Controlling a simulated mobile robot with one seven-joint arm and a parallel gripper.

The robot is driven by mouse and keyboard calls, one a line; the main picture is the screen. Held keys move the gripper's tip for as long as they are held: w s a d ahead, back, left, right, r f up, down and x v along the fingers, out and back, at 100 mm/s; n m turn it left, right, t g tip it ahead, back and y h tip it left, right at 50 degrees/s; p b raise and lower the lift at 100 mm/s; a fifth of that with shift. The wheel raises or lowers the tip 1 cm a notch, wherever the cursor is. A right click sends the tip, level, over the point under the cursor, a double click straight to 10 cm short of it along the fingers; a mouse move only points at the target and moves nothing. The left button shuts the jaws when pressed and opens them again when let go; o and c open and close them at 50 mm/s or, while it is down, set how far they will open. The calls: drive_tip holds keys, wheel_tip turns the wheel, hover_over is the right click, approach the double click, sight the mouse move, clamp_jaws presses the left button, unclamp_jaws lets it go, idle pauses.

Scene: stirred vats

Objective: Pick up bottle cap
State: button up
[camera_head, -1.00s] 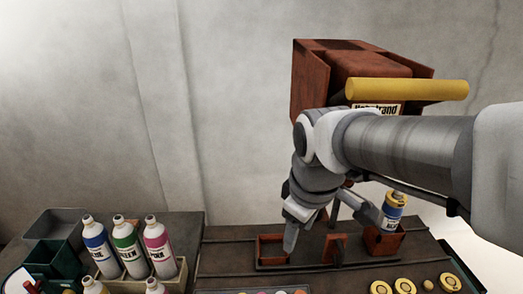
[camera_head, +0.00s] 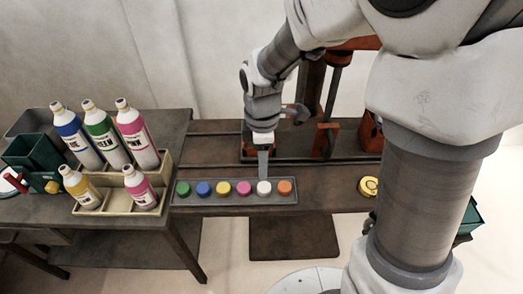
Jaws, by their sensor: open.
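Several coloured bottle caps sit in a row in a grey tray (camera_head: 236,201): a green cap (camera_head: 183,189), a blue cap (camera_head: 204,189), a yellow cap (camera_head: 223,189), a magenta cap (camera_head: 243,188), a white cap (camera_head: 264,188) and an orange cap (camera_head: 285,188). My gripper (camera_head: 265,168) is open and points down, its visible finger just above or behind the white cap. I cannot tell whether it touches. The other finger does not show clearly.
Capless-looking bottles, such as the blue one (camera_head: 72,133) and the green one (camera_head: 104,131), stand in a beige rack (camera_head: 118,208) at left. A reddish-brown frame (camera_head: 328,138) stands behind the tray. A gold lid (camera_head: 369,186) lies to the right.

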hover_over(264, 187)
drive_tip(key=f, duration=0.4)
drive_tip(key=shift+w+a+f+b, duration=0.2)
drive_tip(key=shift+a+f+b, duration=0.05)
drive_tip(key=shift+b, duration=0.1)
drive_tip(key=f, duration=0.1)
drive_tip(key=f+b, duration=0.1)
drive_tip(key=f, duration=0.3)
drive_tip(key=shift+s+d+f, duration=0.1)
drive_tip(key=shift+s+d, duration=0.05)
drive_tip(key=shift+d, duration=0.1)
clamp_jaws()
